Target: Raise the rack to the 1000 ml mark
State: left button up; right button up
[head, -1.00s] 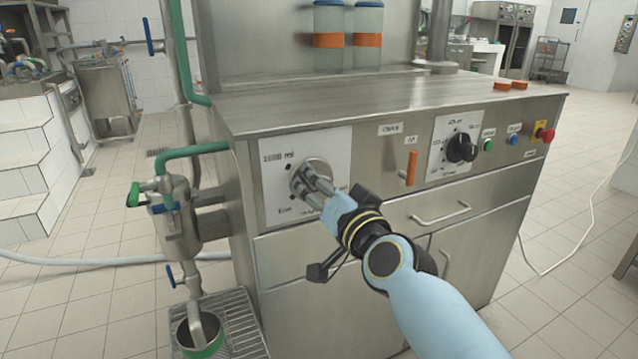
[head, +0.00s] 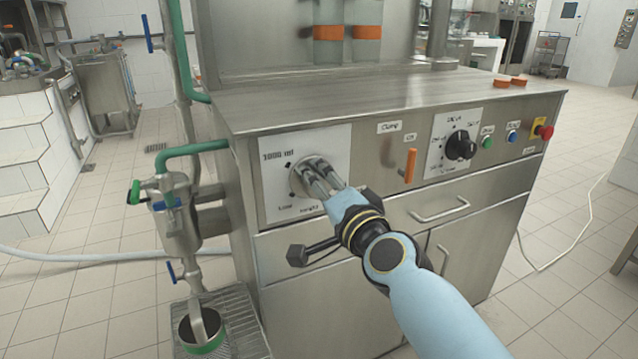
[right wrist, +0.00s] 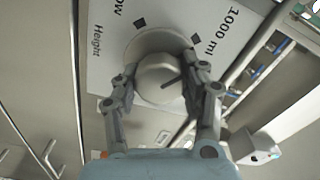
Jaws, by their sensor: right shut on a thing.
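The height knob (right wrist: 158,75) is a round metal dial on a white plate (head: 278,205) at the left of the steel machine front. The plate carries a "1000 ml" label at its upper left and "Low" and "Height" below. My right gripper (head: 312,168) is shut on the knob, one finger on each side. In the right wrist view, the knob's dark pointer line points right, roughly toward the side with the "1000 ml" label; a finger partly hides where it ends. Two clear containers with orange bands (head: 334,32) stand above the worktop; their tops are cut off. My left gripper is not in view.
Right of the plate are an orange lever (head: 410,165), a black dial (head: 460,146), green and blue buttons and a red stop knob (head: 545,132). A drawer handle (head: 440,210) projects below. Green-banded piping and a metal vessel (head: 178,215) stand at the left.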

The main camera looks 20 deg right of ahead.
dwell(0.3)
jog(key=o, duration=1.2)
jog(key=s+d, duration=0.1)
jog(key=s, duration=1.1)
